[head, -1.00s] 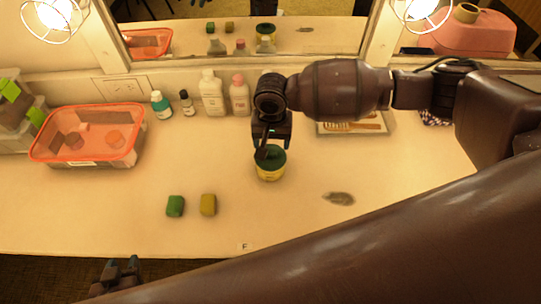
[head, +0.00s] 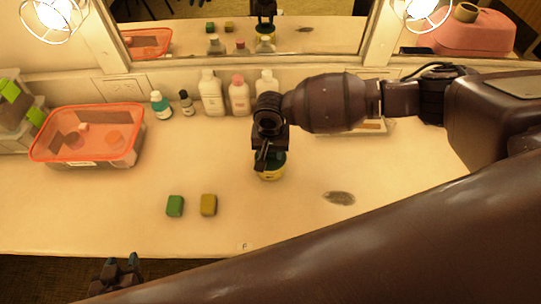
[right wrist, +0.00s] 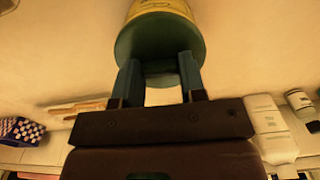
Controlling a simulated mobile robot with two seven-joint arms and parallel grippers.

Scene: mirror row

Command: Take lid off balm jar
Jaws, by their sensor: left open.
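The balm jar (head: 270,176) stands on the counter, yellow with a dark green lid (head: 279,158). In the right wrist view the lid (right wrist: 160,38) fills the top centre with the yellow jar body (right wrist: 158,6) beyond it. My right gripper (head: 266,164) is over the jar and partly hides it from the head view. In the right wrist view its two fingers (right wrist: 160,65) are apart, overlapping the lid's near edge; I cannot tell whether they touch it. My left gripper (head: 120,262) is open and empty below the counter's front edge at the lower left.
A green block (head: 175,206) and a yellow block (head: 208,205) lie left of the jar. A red-rimmed bin (head: 137,148) stands at the left. Several bottles (head: 211,95) line the back under the mirror (head: 180,35). A dark smudge (head: 339,198) is at right.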

